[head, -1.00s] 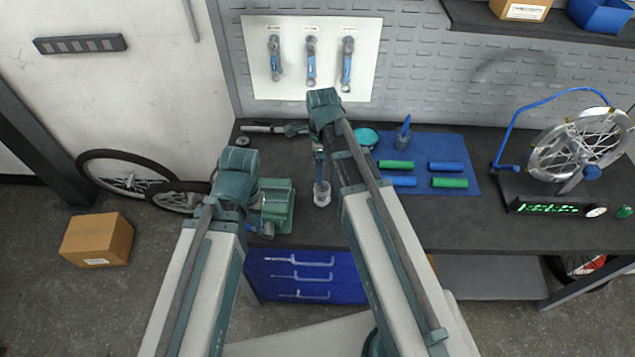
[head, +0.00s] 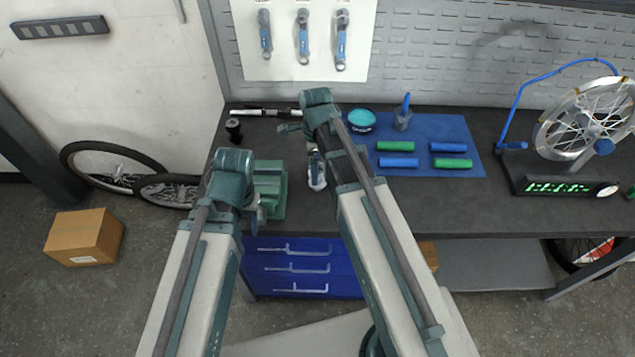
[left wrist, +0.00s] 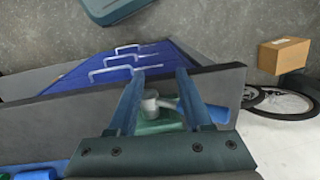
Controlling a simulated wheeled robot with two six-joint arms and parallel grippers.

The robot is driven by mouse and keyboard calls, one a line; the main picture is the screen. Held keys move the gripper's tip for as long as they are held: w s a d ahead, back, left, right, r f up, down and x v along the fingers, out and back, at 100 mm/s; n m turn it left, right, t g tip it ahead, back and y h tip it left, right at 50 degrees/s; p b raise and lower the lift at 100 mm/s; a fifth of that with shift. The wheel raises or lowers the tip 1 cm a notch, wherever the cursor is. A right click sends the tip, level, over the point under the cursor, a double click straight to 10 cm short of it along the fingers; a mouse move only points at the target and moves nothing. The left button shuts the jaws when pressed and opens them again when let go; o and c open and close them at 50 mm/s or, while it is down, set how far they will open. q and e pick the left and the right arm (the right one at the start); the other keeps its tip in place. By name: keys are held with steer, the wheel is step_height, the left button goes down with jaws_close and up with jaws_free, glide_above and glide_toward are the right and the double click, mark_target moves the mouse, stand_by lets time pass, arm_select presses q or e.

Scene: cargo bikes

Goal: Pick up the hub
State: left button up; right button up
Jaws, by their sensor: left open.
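A small pale, round piece that looks like the hub (head: 317,184) stands on the dark bench right of the green vise (head: 270,188). My right gripper (head: 316,158) hangs over it and partly covers it; its jaws are too small to read. My left gripper (head: 257,210) is beside the vise, largely hidden by its own arm. In the left wrist view its two fingers (left wrist: 159,76) are apart, with nothing gripped. A grey cylinder (left wrist: 150,103) shows between them over green metal; I cannot tell whether it is the hub or a vise part.
A blue mat (head: 468,135) with green and blue grips lies to the right, near a wheel stand (head: 585,125). A black spool (head: 233,130) and silver rod (head: 268,112) lie at the back left. Blue drawers (head: 300,268) sit under the bench's front edge.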

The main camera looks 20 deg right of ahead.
mark_target(321, 184)
step_height(321, 184, down, 5)
steer(key=b, duration=0.5)
steer(key=shift+d+f, duration=0.15)
steer(key=shift+s, duration=0.1)
steer(key=shift+c, duration=0.4)
jaws_close()
steer(key=shift+r, duration=0.2)
